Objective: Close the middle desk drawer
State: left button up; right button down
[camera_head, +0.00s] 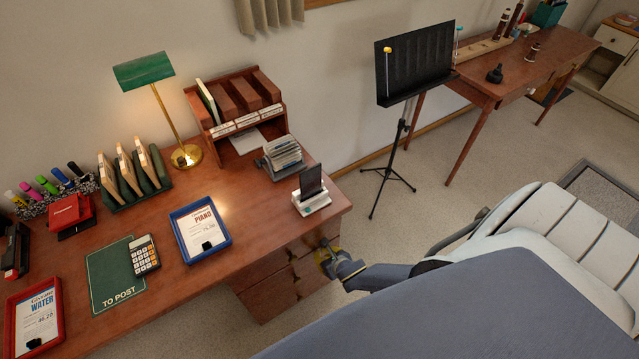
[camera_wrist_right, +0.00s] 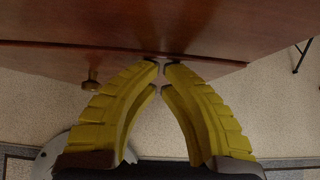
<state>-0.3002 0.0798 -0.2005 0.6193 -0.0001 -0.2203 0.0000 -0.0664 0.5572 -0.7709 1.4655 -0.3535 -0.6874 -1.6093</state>
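The brown desk drawers (camera_head: 272,292) are at the right end of the desk, below its top, partly hidden behind my right gripper. In the head view I cannot tell how far the middle drawer stands out. My right gripper (camera_head: 327,256) is at the drawer fronts, just below the desk's front edge. In the wrist view its yellow fingers (camera_wrist_right: 161,68) have their tips almost together with nothing seen between them, against a brown wooden panel (camera_wrist_right: 215,75). A small round knob (camera_wrist_right: 92,82) is left of the fingers. My left gripper is not in view.
The desktop (camera_head: 265,210) carries a phone on a white stand (camera_head: 312,192), a card holder (camera_head: 282,157), a blue-framed piano bill (camera_head: 201,228) and a green lamp (camera_head: 144,70). A music stand (camera_head: 414,65) stands behind on the right. Carpet (camera_head: 350,215) is clear right of the desk.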

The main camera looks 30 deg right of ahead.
jog(key=shift+w+d, duration=0.1)
jog(key=shift+w, duration=0.2)
